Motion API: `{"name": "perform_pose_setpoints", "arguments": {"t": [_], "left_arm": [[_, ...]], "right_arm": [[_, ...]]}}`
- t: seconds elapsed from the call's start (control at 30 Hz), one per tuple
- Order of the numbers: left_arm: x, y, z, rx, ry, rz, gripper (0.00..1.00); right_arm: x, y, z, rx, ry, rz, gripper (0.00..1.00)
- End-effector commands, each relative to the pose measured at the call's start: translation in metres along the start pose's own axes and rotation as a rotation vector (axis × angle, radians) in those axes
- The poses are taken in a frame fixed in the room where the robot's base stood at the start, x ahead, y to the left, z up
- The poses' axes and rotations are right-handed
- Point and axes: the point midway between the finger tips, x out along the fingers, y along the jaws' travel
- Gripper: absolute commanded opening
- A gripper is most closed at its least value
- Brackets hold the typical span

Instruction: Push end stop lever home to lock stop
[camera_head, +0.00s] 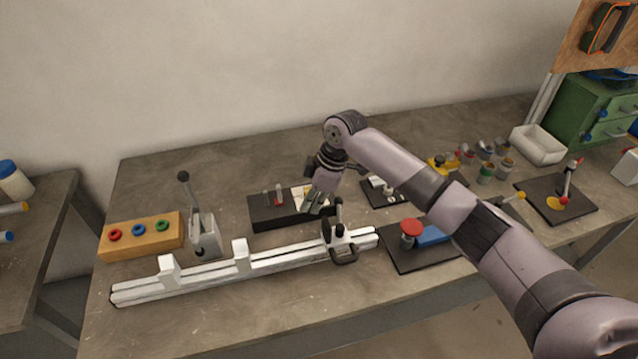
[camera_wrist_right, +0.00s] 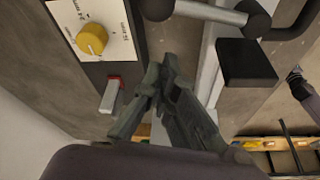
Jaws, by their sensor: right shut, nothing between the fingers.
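The end stop (camera_head: 342,244) is a dark clamp near the right end of the white rail (camera_head: 290,262). Its lever (camera_head: 339,212) stands roughly upright with a dark tip. In the right wrist view the lever shows as a grey rod (camera_wrist_right: 210,12) with a dark knob at the top edge, beside a black block (camera_wrist_right: 246,64). My right gripper (camera_head: 314,208) is shut and empty, pointing down just left of and behind the lever. Its fingertips (camera_wrist_right: 156,82) appear apart from the lever in the wrist view.
Close behind the rail lies a black panel (camera_head: 262,212) with a red-tipped switch (camera_wrist_right: 112,92) and a yellow knob (camera_wrist_right: 92,39). A red button (camera_head: 411,227) stands right of the rail. A toggle clamp (camera_head: 205,235) and wooden button block (camera_head: 141,238) stand left.

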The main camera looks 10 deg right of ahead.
Motion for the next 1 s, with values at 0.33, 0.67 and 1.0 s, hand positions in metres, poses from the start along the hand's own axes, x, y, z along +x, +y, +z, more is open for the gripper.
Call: {"name": "perform_pose_setpoints", "arguments": {"t": [0.33,0.67,1.0], "left_arm": [[-0.019,-0.006,-0.03,0.001,0.043,-0.007,0.6],[-0.018,-0.005,-0.025,0.001,0.035,-0.006,0.6],[-0.025,-0.002,-0.017,0.0,0.023,-0.002,0.6]], "right_arm": [[-0.018,0.0,0.034,0.001,0.0,0.0,0.0],[-0.018,0.0,0.035,0.001,0.0,0.001,0.0],[-0.019,0.001,0.032,0.036,0.001,0.012,0.0]]}}
